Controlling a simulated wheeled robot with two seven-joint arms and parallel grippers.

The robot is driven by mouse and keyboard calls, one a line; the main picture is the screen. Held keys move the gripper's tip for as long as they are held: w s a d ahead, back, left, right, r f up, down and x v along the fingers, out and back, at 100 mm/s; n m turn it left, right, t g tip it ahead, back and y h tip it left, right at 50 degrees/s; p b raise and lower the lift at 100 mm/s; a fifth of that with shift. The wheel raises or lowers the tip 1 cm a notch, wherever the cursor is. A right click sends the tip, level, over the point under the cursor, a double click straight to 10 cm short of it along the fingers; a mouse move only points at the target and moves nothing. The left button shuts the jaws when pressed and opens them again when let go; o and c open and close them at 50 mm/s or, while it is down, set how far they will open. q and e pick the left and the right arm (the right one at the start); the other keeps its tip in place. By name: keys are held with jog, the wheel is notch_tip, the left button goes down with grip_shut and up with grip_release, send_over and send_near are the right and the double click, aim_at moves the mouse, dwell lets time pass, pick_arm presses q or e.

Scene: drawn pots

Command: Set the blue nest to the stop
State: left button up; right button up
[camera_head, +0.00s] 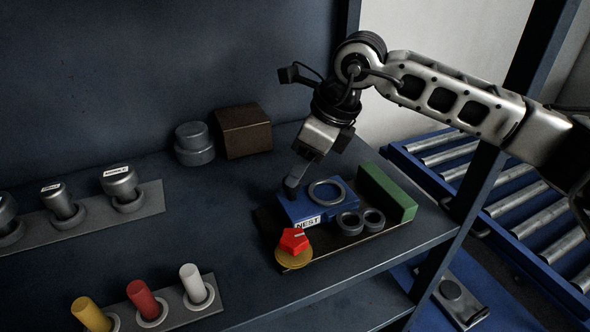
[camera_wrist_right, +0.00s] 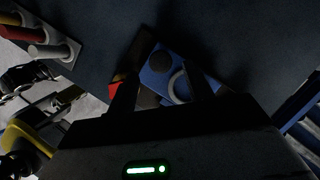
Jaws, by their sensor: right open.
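The blue nest (camera_head: 325,203), a flat block labelled "NEST", lies on a dark brown base (camera_head: 345,238) near the shelf's right end. A grey ring (camera_head: 340,186) and a dark round knob (camera_wrist_right: 160,62) are on its top. A green bar (camera_head: 387,192) stands upright along the base's right side; I cannot tell if it is the stop. A gap shows between nest and bar. My right gripper (camera_head: 304,170) is open above the nest's left back corner, by the knob; contact is unclear. The nest (camera_wrist_right: 186,66) also shows ahead of the fingers in the right wrist view.
A red knob (camera_head: 294,239) on a yellow disc and two dark rings (camera_head: 349,222) sit at the base's front. A brown box (camera_head: 243,131) and grey cylinder (camera_head: 194,144) stand behind. Pegs in holders are left. Rollers (camera_head: 505,180) lie beyond the right post. The shelf's middle is clear.

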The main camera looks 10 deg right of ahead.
aim_at(322, 190)
jog(key=shift+x, duration=1.9)
pick_arm(q)
jog(key=shift+w+r, duration=0.3)
jog(key=shift+w, duration=0.1)
pick_arm(e)
grip_shut()
jog(key=shift+d, duration=0.15)
jog(key=d+b, duration=0.1)
jog(key=d, duration=0.1)
jog(key=w+d+b, duration=0.1)
jog(key=d, duration=0.2)
pick_arm(q)
jog(key=shift+s+d+f, duration=0.1)
jog(key=shift+s+f, duration=0.05)
jog(key=shift+f, duration=0.4)
pick_arm(e)
jog(key=shift+w+d, duration=0.1)
grip_release()
jog(key=shift+d, duration=0.1)
pick_arm(q)
jog(key=shift+d, duration=0.1)
